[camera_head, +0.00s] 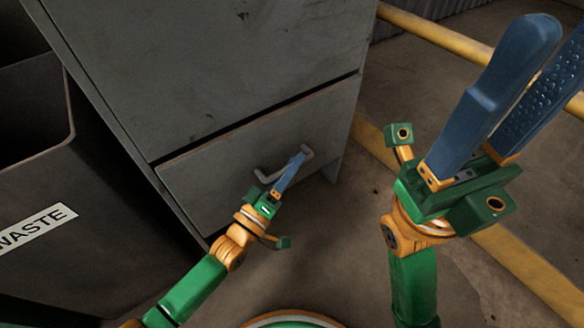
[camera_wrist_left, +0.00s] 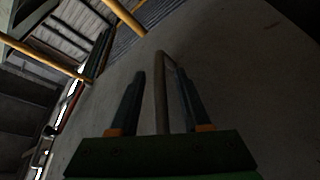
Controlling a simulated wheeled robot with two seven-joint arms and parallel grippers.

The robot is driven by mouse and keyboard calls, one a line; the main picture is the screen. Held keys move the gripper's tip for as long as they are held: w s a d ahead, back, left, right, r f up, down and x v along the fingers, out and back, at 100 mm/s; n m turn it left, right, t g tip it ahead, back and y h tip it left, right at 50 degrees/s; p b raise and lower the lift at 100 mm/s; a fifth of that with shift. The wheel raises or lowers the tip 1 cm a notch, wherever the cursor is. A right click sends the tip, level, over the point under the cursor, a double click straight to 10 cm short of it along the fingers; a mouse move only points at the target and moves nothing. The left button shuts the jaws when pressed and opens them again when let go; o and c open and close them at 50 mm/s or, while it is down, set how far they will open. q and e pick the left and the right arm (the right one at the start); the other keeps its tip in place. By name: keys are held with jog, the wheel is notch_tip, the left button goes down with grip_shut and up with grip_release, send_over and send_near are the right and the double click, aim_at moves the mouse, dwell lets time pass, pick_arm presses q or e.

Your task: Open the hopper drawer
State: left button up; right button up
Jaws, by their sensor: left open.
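The hopper drawer (camera_head: 215,177) is the grey lower front of the metal cabinet. It looks shut, with a dark seam along its top edge. Its bent bar handle (camera_head: 264,177) is on the front, partly hidden by my left gripper (camera_head: 301,155). In the left wrist view, the handle bar (camera_wrist_left: 161,90) stands between the two fingers of my left gripper (camera_wrist_left: 162,82). The fingers are apart, with a gap at the left; contact at the right finger is unclear. My right gripper (camera_head: 562,38) is raised at the right, its blue fingers apart and empty.
A dark bin with a WASTE label (camera_head: 35,228) stands left of the cabinet (camera_head: 215,65). Yellow rails (camera_head: 440,33) run behind and to the right. Bare concrete floor (camera_head: 335,225) lies in front of the drawer.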

pick_arm(q)
grip_shut()
dwell(1.4)
